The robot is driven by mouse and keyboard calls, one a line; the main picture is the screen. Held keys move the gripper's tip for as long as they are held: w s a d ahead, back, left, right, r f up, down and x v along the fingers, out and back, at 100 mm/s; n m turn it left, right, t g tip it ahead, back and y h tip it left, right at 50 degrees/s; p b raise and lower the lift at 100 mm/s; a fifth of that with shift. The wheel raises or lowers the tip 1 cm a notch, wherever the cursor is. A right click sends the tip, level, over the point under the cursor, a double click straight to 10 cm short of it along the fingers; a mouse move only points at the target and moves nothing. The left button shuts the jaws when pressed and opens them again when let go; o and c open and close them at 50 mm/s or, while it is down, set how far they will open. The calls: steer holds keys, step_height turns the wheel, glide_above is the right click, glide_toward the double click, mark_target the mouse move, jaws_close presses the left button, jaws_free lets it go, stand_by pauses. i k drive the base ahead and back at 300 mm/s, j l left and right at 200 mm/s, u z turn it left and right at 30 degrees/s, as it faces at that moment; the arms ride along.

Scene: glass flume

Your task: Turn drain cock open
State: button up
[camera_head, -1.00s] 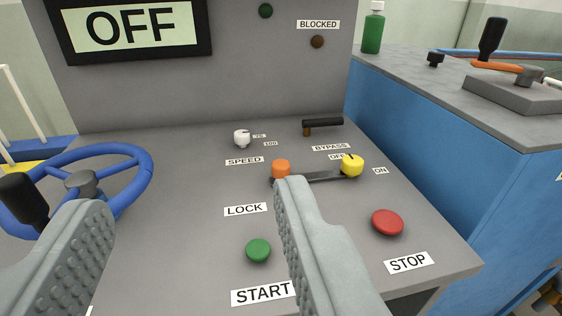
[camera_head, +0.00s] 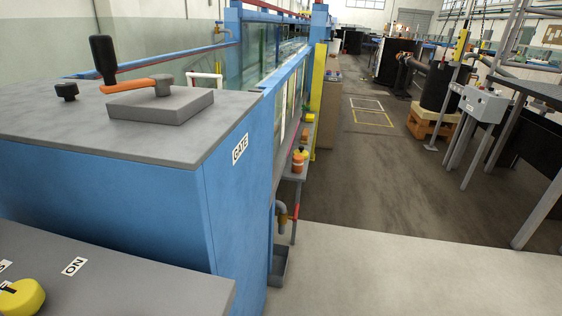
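Low on the side of the blue GATE cabinet, a grey pipe elbow with a brownish end (camera_head: 282,216) sticks out. A small red part (camera_head: 296,212) shows beside it on a thin upright rod. This may be the drain cock, but it is too small to tell, and its handle position is unclear. A dark grey open trough (camera_head: 279,267) is below the elbow. My gripper is not in view.
The blue cabinet (camera_head: 240,210) with an orange-armed crank (camera_head: 128,86) fills the left. The glass flume (camera_head: 262,58) runs away behind it. A narrow shelf (camera_head: 293,172) holds an orange bottle (camera_head: 298,160). A pale floor strip (camera_head: 400,275) and the aisle are clear.

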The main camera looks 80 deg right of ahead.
mark_target(294, 218)
steer(key=i+l+z, duration=0.1)
steer(key=z, duration=2.4)
steer(key=i+j, duration=0.05)
steer(key=j, duration=0.05)
